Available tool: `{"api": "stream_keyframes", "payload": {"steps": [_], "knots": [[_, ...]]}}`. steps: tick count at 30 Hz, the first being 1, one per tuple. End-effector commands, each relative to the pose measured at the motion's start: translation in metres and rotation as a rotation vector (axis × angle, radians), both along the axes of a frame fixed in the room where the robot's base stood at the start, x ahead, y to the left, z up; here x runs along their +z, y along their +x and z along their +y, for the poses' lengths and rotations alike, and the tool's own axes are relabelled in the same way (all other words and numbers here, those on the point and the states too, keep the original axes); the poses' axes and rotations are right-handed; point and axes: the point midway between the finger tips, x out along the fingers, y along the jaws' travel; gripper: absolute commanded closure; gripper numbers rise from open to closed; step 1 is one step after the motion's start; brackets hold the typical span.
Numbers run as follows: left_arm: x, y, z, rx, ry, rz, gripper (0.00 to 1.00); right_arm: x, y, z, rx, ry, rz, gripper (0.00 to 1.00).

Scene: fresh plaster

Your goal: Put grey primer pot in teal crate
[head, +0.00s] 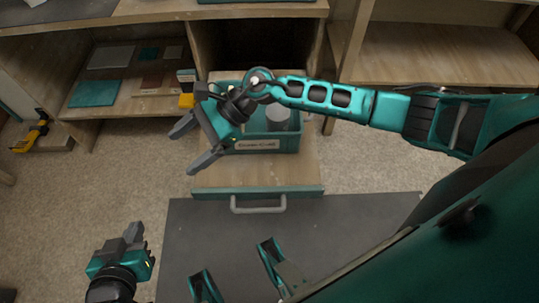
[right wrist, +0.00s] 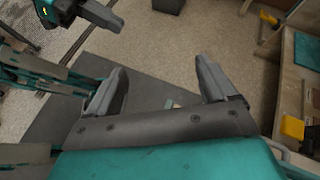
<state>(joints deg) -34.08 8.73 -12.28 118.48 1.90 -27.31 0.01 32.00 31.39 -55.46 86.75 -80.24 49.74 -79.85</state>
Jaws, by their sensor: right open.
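The teal crate (head: 290,142) stands in the pulled-out drawer and has a label on its front. A grey pot (head: 279,117), which looks like the primer pot, is inside the crate toward its right side, partly behind my right arm. My right gripper (head: 193,146) is open and empty, just left of the crate and apart from the pot.
The wooden drawer (head: 212,178) has a grey handle (head: 258,205). A yellow tool (head: 32,137) is at the far left. Carpet is clear left of the drawer.

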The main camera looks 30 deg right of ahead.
Motion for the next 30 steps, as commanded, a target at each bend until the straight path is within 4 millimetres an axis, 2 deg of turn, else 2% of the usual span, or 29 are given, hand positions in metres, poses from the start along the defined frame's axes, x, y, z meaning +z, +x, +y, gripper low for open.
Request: {"api": "stream_keyframes", "payload": {"steps": [1,4,7,10,14,17,20,21,25,27,30], "knots": [[0.001,0.000,0.000,0.001,-0.002,-0.001,1.00,0.013,-0.010,0.020,-0.101,0.140,0.124,0.15],[0.001,0.000,-0.001,0.003,-0.005,-0.001,1.00,0.046,-0.013,0.042,-0.319,0.414,0.406,0.15],[0.001,0.001,-0.002,0.005,-0.007,-0.001,1.00,0.069,-0.007,0.041,-0.530,0.672,0.721,0.15],[0.001,0.001,-0.002,0.005,-0.007,-0.001,1.00,0.078,0.001,0.024,-0.734,0.920,1.061,0.15],[0.001,0.001,-0.002,0.005,-0.007,-0.001,1.00,0.066,0.006,-0.015,-0.983,1.234,1.523,0.15],[0.001,0.001,-0.002,0.004,-0.007,-0.002,1.00,0.040,-0.001,-0.051,-1.160,1.474,1.883,0.15],[0.002,0.001,-0.002,0.004,-0.007,-0.002,1.00,0.007,-0.022,-0.084,-1.312,1.707,2.223,0.15],[0.002,0.001,-0.001,0.003,-0.006,-0.003,1.00,-0.006,-0.033,-0.094,1.270,-1.673,-2.186,0.15],[0.002,0.002,-0.001,0.001,-0.002,-0.005,1.00,-0.039,-0.068,-0.119,1.066,-1.463,-1.908,0.15],[0.002,0.002,0.000,0.000,0.000,-0.005,1.00,-0.049,-0.083,-0.125,0.996,-1.392,-1.809,0.15],[0.002,0.002,0.000,-0.002,0.001,-0.005,1.00,-0.057,-0.095,-0.130,0.937,-1.335,-1.729,0.15]]}}
